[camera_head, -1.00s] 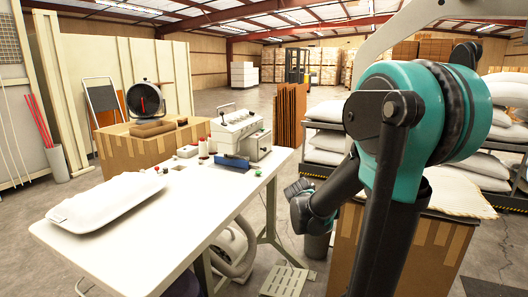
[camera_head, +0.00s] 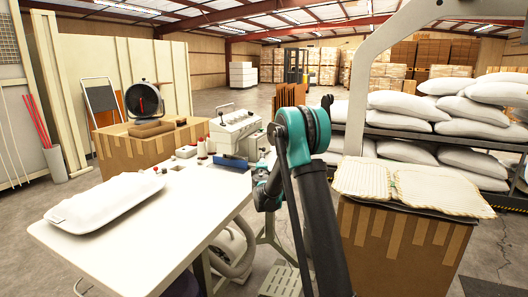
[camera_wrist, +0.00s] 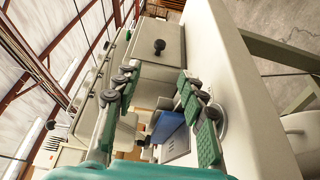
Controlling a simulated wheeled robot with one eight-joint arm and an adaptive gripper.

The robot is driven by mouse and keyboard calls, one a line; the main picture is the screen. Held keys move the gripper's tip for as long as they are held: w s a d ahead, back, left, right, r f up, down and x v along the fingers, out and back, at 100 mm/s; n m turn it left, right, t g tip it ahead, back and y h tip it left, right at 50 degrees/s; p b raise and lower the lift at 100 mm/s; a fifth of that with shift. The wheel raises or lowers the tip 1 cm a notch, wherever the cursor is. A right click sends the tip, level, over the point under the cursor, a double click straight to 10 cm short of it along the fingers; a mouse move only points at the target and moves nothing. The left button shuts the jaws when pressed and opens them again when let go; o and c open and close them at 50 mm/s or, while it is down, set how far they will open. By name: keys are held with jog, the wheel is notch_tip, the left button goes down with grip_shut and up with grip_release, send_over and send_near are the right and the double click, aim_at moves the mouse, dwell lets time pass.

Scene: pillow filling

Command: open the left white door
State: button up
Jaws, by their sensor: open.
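A white machine (camera_head: 232,128) with a row of knobs stands at the far end of the white table. In the wrist view a pale panel (camera_wrist: 150,78) with a black round knob (camera_wrist: 160,46) faces my gripper; it looks like a closed door, but I cannot tell whether it is the left one. My gripper (camera_wrist: 155,82) is open and empty, its green-padded fingers apart, with the panel and knob beyond the fingertips. I see no contact with the knob. In the head view my arm hides the machine's right side and most of the gripper.
The white table (camera_head: 190,215) holds a white pillow (camera_head: 108,203) at left. A cardboard box (camera_head: 400,240) with folded fabric stands at right, with stacked white sacks (camera_head: 405,105) behind.

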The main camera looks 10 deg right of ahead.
aim_at(264, 150)
jog(key=w, duration=0.5)
jog(key=w+d, duration=0.1)
jog(key=w, duration=0.5)
jog(key=w+d, duration=0.1)
jog(key=w, duration=0.4)
jog(key=shift+w+d, duration=0.15)
jog(key=shift+w, duration=0.25)
jog(key=shift+c, duration=0.5)
grip_shut()
